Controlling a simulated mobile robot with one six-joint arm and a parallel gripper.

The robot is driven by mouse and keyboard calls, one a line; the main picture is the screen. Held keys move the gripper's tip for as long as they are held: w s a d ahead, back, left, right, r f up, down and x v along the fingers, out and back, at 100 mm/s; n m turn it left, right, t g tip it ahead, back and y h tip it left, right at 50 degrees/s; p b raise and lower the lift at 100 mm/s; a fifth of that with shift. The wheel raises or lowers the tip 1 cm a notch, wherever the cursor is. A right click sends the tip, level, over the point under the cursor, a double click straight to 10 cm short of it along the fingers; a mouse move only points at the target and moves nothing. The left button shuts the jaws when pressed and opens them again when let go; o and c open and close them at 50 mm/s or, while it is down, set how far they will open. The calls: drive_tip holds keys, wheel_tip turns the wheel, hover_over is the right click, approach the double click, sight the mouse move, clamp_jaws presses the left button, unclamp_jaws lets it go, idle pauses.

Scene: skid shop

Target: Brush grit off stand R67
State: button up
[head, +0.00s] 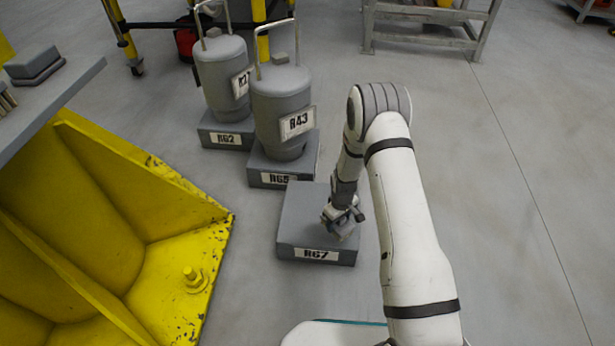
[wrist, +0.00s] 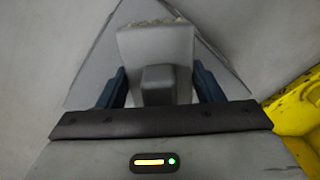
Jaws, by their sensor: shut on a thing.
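Stand R67 (head: 300,225) is a low grey block on the floor with a white "R67" label on its front. No canister stands on it. My gripper (head: 342,218) is over the right part of its top, pointing down. In the wrist view, my gripper (wrist: 160,85) has its blue fingers shut on the raised grip of a grey brush-like block (wrist: 157,45). The stand's top (wrist: 98,65) lies behind this block. Tan bits show along the block's far edge; I cannot tell whether they are bristles or grit. Whether the block touches the stand is unclear.
Stands R65 (head: 270,170) and R62 (head: 222,132) hold grey canisters with wire handles behind R67. A chipped yellow steel bracket (head: 150,200) with a bolt is close on the left. A grey shelf (head: 60,95) is at upper left. Open floor (head: 500,200) lies to the right.

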drive_tip(key=shift+r+p, duration=0.5)
drive_tip(key=shift+r, duration=0.65)
